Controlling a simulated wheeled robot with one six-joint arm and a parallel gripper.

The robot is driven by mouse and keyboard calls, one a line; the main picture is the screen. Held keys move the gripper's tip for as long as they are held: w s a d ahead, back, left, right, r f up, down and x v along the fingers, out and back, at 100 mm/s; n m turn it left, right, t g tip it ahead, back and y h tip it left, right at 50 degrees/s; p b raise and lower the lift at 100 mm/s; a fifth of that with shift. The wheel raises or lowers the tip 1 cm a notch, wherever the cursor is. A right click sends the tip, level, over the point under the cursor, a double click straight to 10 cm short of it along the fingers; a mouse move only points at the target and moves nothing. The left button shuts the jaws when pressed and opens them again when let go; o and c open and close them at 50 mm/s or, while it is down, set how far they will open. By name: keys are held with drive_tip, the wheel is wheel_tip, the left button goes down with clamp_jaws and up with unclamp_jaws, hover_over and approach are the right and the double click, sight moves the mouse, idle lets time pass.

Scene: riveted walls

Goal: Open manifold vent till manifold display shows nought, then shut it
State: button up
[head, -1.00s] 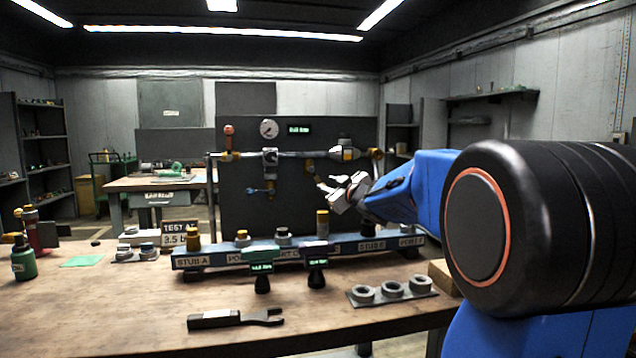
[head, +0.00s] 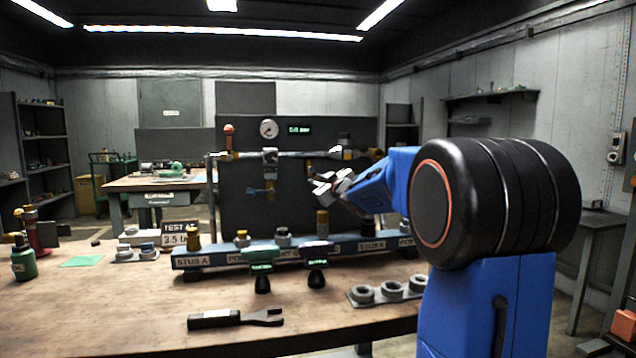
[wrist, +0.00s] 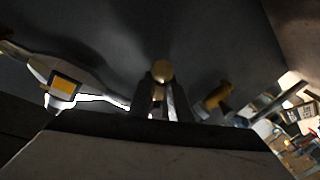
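The manifold is a metal pipe (head: 240,154) on a dark upright panel. The manifold display (head: 299,129) is a small green readout at the panel's top; its digits are too small to read surely. A brass fitting (head: 309,167) hangs below the pipe, just above my gripper (head: 318,184); I cannot tell if it is the vent. In the wrist view, a round brass knob (wrist: 162,72) shows at the tips of my gripper's fingers (wrist: 158,98). A gap shows between the fingers, but whether they touch the knob or its stem is unclear.
A round gauge (head: 268,129) and a blue-handled valve (head: 262,191) are left of my gripper. Below stands a blue rail (head: 215,258) with several fittings and two small displays. A wrench (head: 235,319) lies on the bench front, with clear wood around it.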

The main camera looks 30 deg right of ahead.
clamp_jaws()
drive_tip(key=shift+d+f, duration=0.1)
drive_tip(key=shift+f, duration=0.2)
idle(1.0)
drive_tip(key=n, duration=0.2)
drive_tip(key=d+r+n+g, duration=0.1)
drive_tip(key=n, duration=0.1)
drive_tip(key=shift+s+d+r, duration=0.15)
drive_tip(key=shift+s, duration=0.05)
drive_tip(key=n, duration=0.1)
drive_tip(key=r+n, duration=0.1)
drive_tip(key=shift+d+n+g+h, duration=0.2)
drive_tip(key=shift+n+g+h, duration=0.1)
drive_tip(key=shift+h, duration=0.1)
drive_tip(key=shift+s+d+r+n+g+h, duration=0.15)
drive_tip(key=shift+r+n, duration=0.25)
drive_tip(key=shift+n, duration=0.45)
drive_tip(key=shift+w+d+r+n+g+h, duration=0.15)
drive_tip(key=shift+r+n+g, duration=0.2)
drive_tip(key=shift+n, duration=0.5)
drive_tip(key=shift+s+a+r, duration=0.1)
